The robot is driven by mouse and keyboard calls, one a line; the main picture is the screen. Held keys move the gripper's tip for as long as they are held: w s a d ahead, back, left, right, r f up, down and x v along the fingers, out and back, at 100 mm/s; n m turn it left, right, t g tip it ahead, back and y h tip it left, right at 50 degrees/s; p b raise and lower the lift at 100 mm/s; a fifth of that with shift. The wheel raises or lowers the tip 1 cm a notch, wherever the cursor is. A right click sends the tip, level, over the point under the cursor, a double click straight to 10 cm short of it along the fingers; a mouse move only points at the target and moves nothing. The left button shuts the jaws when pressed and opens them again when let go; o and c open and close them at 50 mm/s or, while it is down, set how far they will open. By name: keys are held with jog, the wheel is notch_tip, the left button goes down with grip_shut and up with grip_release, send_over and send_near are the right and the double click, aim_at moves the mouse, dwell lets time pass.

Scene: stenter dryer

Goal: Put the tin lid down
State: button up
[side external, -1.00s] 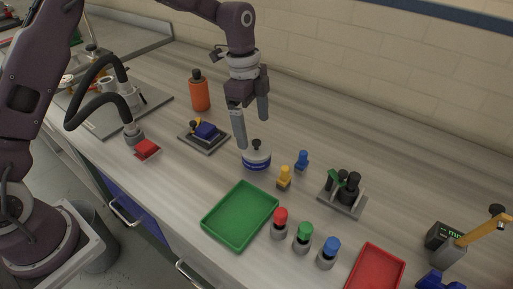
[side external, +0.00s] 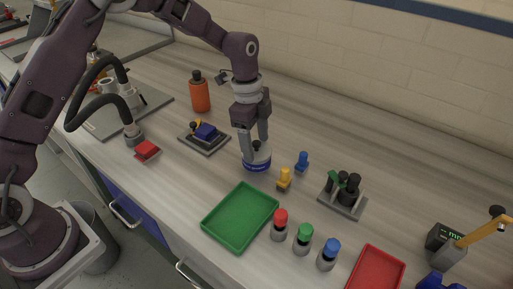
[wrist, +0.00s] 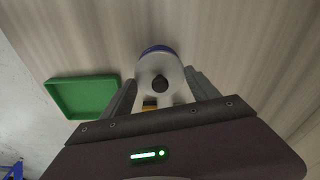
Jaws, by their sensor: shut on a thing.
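The tin (side external: 257,164) is a short white round can with a blue label band, upright on the bench. The tin lid (wrist: 152,68) is pale grey with a black knob (wrist: 160,84); in the side view the lid is on top of the tin, and I cannot make out any gap below it. My gripper (side external: 256,146) points down over the tin, its fingers on either side of the lid, shut on it. In the wrist view the fingers flank the lid with the knob between them. The fingers partly hide the lid in the side view.
Yellow (side external: 284,179) and blue (side external: 302,162) stamps stand just right of the tin. A green tray (side external: 240,216) lies in front, and red, green and blue capped bottles (side external: 303,240) stand beside it. A dark plate with a blue block (side external: 205,135) is to the left. Behind the tin is clear.

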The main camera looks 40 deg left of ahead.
notch_tip(320, 180, up, 9)
jog(key=s+a, duration=0.2)
jog(key=s, duration=0.1)
send_over(203, 190)
notch_tip(203, 190, down, 4)
jog(key=r, duration=0.1)
jog(key=f, duration=1)
jog(key=shift+a, duration=0.2)
jog(key=shift+f, duration=0.1)
jog(key=shift+f, duration=0.1)
jog(key=o, duration=1.3)
jog(key=shift+o, duration=0.2)
